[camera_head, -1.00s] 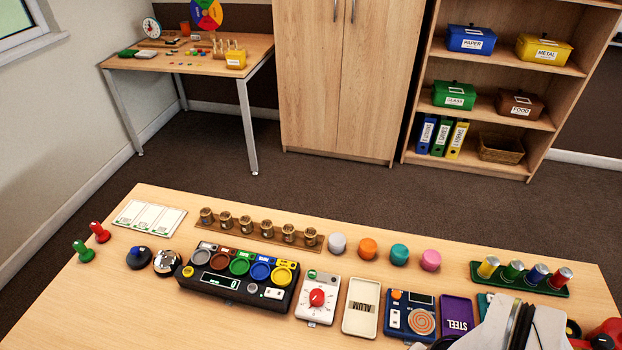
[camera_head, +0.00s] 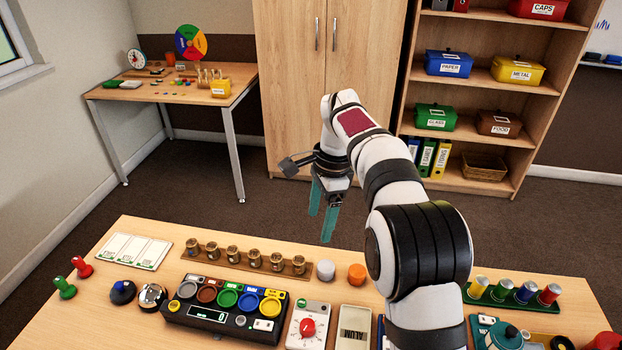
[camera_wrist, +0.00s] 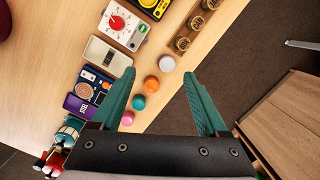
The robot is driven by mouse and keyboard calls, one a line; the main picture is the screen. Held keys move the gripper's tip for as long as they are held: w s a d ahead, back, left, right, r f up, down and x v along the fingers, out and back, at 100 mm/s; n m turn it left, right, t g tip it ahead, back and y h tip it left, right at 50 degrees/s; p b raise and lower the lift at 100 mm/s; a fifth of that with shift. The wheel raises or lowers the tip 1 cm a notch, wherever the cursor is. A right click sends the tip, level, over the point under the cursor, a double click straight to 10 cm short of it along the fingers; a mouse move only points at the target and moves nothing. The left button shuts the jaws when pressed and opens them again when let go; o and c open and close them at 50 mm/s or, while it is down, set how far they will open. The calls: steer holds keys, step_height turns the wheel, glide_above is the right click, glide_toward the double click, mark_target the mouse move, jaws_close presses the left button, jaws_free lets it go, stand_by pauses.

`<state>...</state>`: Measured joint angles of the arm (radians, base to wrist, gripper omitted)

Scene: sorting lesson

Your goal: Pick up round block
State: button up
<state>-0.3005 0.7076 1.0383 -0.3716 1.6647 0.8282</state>
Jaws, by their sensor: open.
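Round blocks stand in a row on the table. The white one (camera_head: 326,270) and the orange one (camera_head: 356,274) show in the head view; my arm hides the others there. The wrist view shows the white (camera_wrist: 167,63), orange (camera_wrist: 152,83), teal (camera_wrist: 138,102) and pink (camera_wrist: 127,118) blocks. My gripper (camera_head: 320,226) is open and empty, its teal fingers pointing down, high above the table's far edge.
A green holder with coloured cylinders (camera_head: 500,305) stands at right.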

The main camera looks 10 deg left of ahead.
steer(key=w+a+f+m, duration=0.1)
steer(key=w+a+f, duration=0.3)
steer(key=a+f, duration=0.15)
steer(key=m, duration=0.2)
glide_toward(276, 257)
steer(key=f, duration=0.1)
steer(key=shift+m, duration=0.4)
steer(key=f, duration=0.6)
steer(key=a+f, duration=0.1)
steer(key=f, duration=0.2)
steer(key=shift+s+a+f, duration=0.1)
steer(key=shift+s+f, duration=0.1)
jaws_close()
